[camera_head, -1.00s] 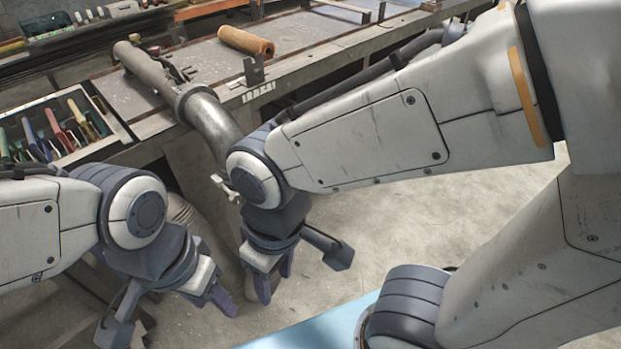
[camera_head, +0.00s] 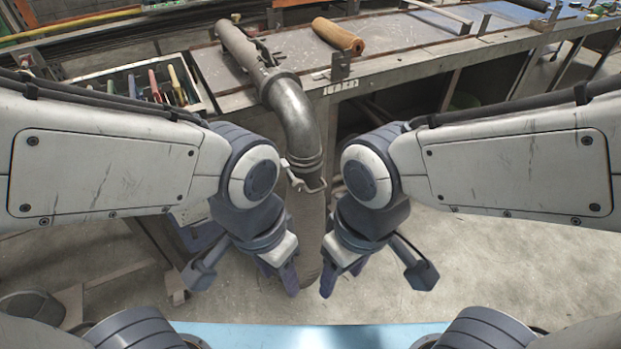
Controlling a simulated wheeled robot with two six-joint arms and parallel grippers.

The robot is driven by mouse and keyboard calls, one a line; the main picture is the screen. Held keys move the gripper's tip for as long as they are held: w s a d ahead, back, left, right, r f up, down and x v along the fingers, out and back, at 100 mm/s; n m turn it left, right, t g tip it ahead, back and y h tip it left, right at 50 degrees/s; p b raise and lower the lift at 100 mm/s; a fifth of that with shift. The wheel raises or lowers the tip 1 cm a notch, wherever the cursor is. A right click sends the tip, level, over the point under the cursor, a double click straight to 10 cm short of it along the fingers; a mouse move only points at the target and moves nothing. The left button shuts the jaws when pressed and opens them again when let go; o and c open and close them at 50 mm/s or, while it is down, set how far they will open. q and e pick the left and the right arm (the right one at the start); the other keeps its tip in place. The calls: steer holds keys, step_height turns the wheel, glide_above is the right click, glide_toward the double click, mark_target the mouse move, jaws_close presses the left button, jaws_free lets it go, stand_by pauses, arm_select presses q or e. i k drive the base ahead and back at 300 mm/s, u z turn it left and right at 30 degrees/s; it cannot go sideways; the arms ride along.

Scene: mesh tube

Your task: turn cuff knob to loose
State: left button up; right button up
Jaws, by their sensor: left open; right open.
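A grey metal pipe (camera_head: 292,108) runs off the bench and bends down at its edge. A ringed cuff (camera_head: 304,162) sits at its lower end, with a small pale metal knob or handle (camera_head: 305,182) across its front. Its exact setting cannot be read. A grey-brown mesh tube (camera_head: 308,222) hangs straight down below the cuff, between my two arms. My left gripper (camera_head: 281,277) is open and empty, left of the tube's lower part. My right gripper (camera_head: 341,275) is open and empty, right of it. Both point downward, well below the knob, and seem apart from the tube.
The workbench (camera_head: 400,62) runs across the back, with a brown roll (camera_head: 338,36) and a small upright bracket (camera_head: 340,66) on it. A tray of coloured-handled tools (camera_head: 150,84) is at the left. A light blue surface (camera_head: 310,337) lies at the bottom. The floor at right is clear.

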mark_target(298, 185)
steer(key=u, duration=0.95)
steer(key=k, duration=0.95)
steer(key=z, duration=0.6)
